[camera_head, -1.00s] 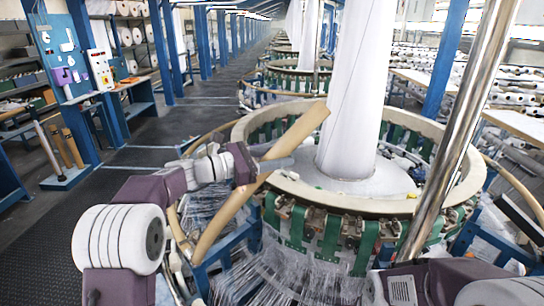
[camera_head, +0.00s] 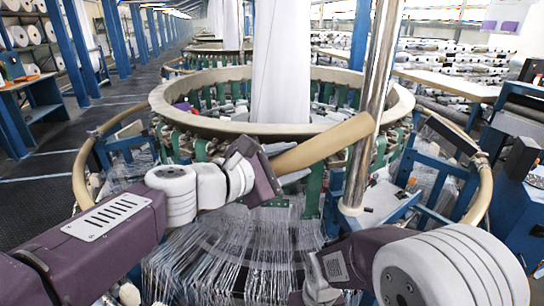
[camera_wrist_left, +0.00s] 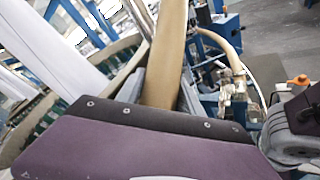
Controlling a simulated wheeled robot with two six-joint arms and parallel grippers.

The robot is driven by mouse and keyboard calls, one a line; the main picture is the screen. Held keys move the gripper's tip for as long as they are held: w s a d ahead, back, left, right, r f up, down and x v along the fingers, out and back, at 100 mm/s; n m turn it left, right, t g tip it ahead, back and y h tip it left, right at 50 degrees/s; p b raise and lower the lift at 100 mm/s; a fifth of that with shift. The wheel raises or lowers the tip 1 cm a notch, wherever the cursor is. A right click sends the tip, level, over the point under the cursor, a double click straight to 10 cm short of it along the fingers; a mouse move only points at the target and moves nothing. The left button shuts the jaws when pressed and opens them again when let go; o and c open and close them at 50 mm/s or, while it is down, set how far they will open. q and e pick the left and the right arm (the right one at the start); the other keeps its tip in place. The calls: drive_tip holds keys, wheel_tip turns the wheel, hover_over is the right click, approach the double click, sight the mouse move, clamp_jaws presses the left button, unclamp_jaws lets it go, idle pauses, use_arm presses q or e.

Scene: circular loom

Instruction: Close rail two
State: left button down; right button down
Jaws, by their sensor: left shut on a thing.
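My left gripper (camera_head: 284,174) is shut on a tan rail piece (camera_head: 325,143) and holds it in front of the loom's cream ring (camera_head: 225,126). The rail's free end points right and slightly up, close to the chrome pole (camera_head: 372,110) in the picture; I cannot tell whether they touch. In the left wrist view the rail (camera_wrist_left: 165,60) runs away from between the grey fingers (camera_wrist_left: 160,92). Fixed tan rails curve along the loom's left side (camera_head: 84,178) and right side (camera_head: 484,190). My right arm is at the bottom right; its fingers do not show.
Clear strands (camera_head: 235,250) spread below the ring. A white fabric column (camera_head: 283,60) rises from the loom. A blue frame (camera_head: 440,178) and a blue cabinet (camera_head: 515,215) stand at the right. Dark floor (camera_head: 45,195) is free at the left.

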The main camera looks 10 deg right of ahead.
use_arm(q)
drive_tip(key=shift+s+d+f+b, duration=0.25)
drive_tip(key=shift+f+b, duration=0.05)
drive_tip(key=shift+f, duration=0.25)
drive_tip(key=shift+s+d+f+b, duration=0.25)
drive_tip(key=shift+f+b, duration=0.05)
drive_tip(key=shift+f, duration=0.25)
drive_tip(key=c, duration=0.8)
unclamp_jaws()
drive_tip(key=shift+o, duration=0.2)
drive_tip(key=shift+w+d, duration=0.1)
drive_tip(key=shift+d, duration=0.05)
drive_tip(key=v, duration=0.9)
